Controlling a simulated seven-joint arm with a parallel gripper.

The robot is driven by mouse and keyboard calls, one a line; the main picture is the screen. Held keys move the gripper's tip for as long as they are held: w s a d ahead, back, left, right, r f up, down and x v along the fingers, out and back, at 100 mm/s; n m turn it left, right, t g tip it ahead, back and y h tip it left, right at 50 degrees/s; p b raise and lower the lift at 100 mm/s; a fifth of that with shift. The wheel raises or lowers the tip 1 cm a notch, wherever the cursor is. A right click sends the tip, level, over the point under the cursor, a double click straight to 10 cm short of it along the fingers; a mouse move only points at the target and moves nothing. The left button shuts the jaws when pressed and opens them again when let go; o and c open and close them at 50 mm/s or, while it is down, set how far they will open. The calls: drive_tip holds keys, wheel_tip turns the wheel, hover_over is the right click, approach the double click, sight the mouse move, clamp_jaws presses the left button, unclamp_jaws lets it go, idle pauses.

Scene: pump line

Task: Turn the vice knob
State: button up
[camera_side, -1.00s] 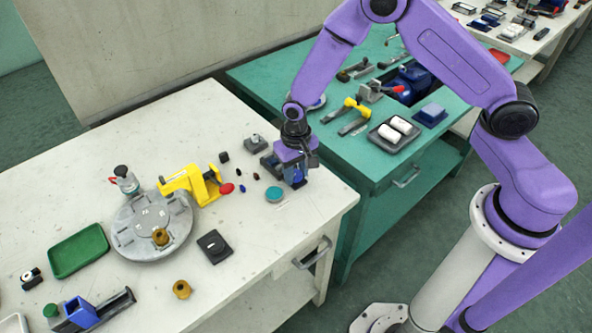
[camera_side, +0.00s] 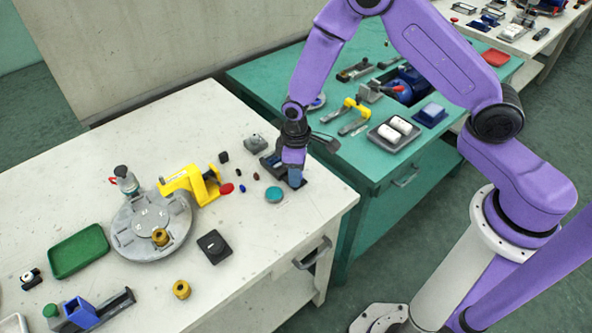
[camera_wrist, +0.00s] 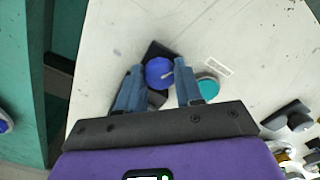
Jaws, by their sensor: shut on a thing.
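The vice knob is a round blue disc (camera_wrist: 158,74) with a small light mark, seen in the wrist view on top of a dark vice body (camera_wrist: 157,49). In the side view the vice (camera_side: 271,161) stands near the right end of the white table, and the knob is hidden behind my fingers. My gripper (camera_wrist: 159,68) points down over the vice with its two blue-grey fingers on opposite sides of the knob, shut on it. In the side view my gripper (camera_side: 295,180) is low at the vice.
A teal disc (camera_side: 274,195) lies close beside the vice. A grey block (camera_side: 255,143) and several small pieces lie to its left. A yellow clamp (camera_side: 189,183) stands by the round grey turntable (camera_side: 126,237). The green bench (camera_side: 345,160) is to the right.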

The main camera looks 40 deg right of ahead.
drive_tip(key=shift+n, duration=0.6)
drive_tip(key=o, duration=1)
drive_tip(key=shift+w, duration=0.1)
drive_tip(key=shift+w+d, duration=0.1)
drive_tip(key=shift+d, duration=0.05)
drive_tip(key=shift+m, duration=0.3)
